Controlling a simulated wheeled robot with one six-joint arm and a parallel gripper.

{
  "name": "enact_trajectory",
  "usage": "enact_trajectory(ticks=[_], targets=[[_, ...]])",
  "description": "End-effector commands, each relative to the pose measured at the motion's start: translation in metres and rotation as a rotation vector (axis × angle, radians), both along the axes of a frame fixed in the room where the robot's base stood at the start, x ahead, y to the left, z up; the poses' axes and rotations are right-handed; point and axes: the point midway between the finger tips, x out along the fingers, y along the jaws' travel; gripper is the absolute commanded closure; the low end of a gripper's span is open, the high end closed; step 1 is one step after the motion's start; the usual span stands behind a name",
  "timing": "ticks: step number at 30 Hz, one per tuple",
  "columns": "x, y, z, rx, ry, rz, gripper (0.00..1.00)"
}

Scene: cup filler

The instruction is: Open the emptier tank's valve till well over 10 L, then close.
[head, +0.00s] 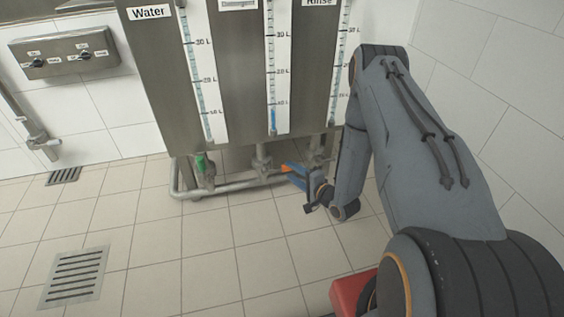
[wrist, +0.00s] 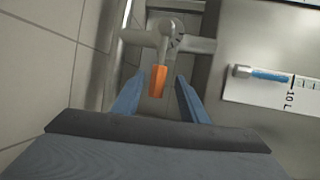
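Three steel tanks stand side by side; the left one is labelled Water (head: 148,14), the right Rinse, and the middle label is too small to read surely. The middle gauge (head: 273,120) shows a short blue column ending close to its 10 L mark. The wrist view shows a gauge (wrist: 268,75) with blue just short of the 10 L mark. An orange valve handle (wrist: 158,82) hangs from a grey pipe fitting. My gripper (head: 292,174) is open, its blue fingers on either side of the handle with gaps visible. A green handle (head: 204,163) sits below the Water tank.
A grey pipe (head: 225,188) runs low beneath the tanks. A control box with two knobs (head: 65,54) is on the left wall. Two drain grates (head: 75,275) lie in the tiled floor, which is clear at left and centre.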

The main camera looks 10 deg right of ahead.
Motion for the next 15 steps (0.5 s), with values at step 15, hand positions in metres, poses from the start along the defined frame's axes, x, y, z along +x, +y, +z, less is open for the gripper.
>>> enact_trajectory(ticks=[15], targets=[[0.037,0.003,-0.015,0.039,-0.014,-0.021,0.61]])
